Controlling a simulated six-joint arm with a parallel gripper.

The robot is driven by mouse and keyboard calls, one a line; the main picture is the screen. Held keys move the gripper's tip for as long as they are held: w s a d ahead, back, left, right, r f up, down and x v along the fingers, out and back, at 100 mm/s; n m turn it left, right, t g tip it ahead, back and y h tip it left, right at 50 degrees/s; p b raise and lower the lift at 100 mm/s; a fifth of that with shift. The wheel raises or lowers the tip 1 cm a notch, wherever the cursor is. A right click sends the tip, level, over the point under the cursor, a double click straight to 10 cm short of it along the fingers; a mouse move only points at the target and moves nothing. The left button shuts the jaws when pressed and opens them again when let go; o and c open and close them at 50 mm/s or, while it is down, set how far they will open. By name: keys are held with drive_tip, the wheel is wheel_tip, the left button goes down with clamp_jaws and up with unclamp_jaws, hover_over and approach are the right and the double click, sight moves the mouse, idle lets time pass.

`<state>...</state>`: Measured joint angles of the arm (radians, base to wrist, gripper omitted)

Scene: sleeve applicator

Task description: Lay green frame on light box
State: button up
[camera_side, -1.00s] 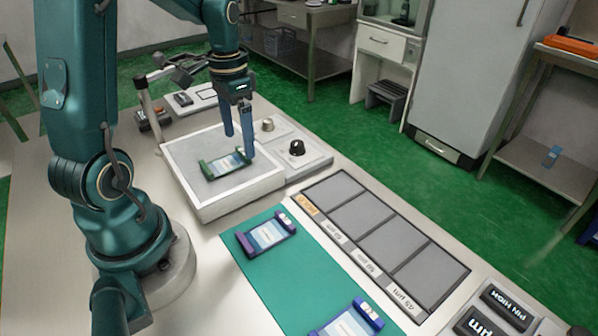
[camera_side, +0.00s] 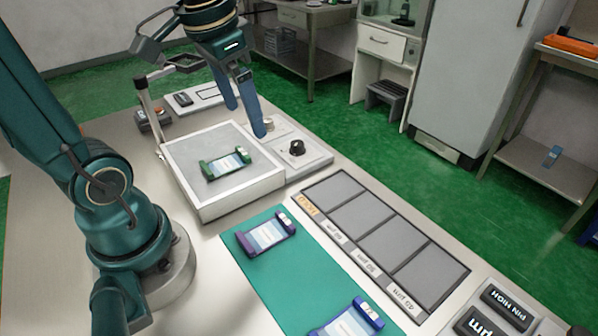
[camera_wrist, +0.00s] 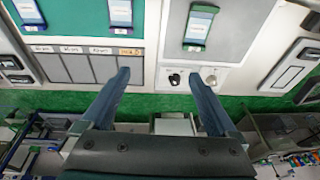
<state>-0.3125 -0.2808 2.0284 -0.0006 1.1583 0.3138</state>
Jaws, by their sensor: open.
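The green frame (camera_side: 226,163), with a pale label strip in its middle, lies flat on the light box (camera_side: 183,155), well inside its rim. The wrist view also shows the green frame (camera_wrist: 199,26) on the grey panel of the light box (camera_wrist: 240,35). My gripper (camera_side: 246,122) is open and empty, above and behind the green frame and apart from it. In the wrist view my gripper (camera_wrist: 160,73) has nothing between its fingers.
A purple frame (camera_side: 266,235) and a blue frame (camera_side: 348,321) lie on the teal mat (camera_side: 290,284) in front. A tray with several grey slots (camera_side: 388,245) is at right. A knob panel (camera_side: 310,160) adjoins the light box. An arm-like stand (camera_side: 150,105) rises behind it.

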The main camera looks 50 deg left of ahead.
drive_tip(key=s+d+f+t, duration=0.2)
drive_tip(key=s+d+t, duration=0.1)
drive_tip(key=s+d, duration=0.2)
drive_tip(key=shift+d+f+h, duration=0.15)
drive_tip(key=shift+d+h, duration=0.25)
drive_tip(key=shift+d, duration=0.35)
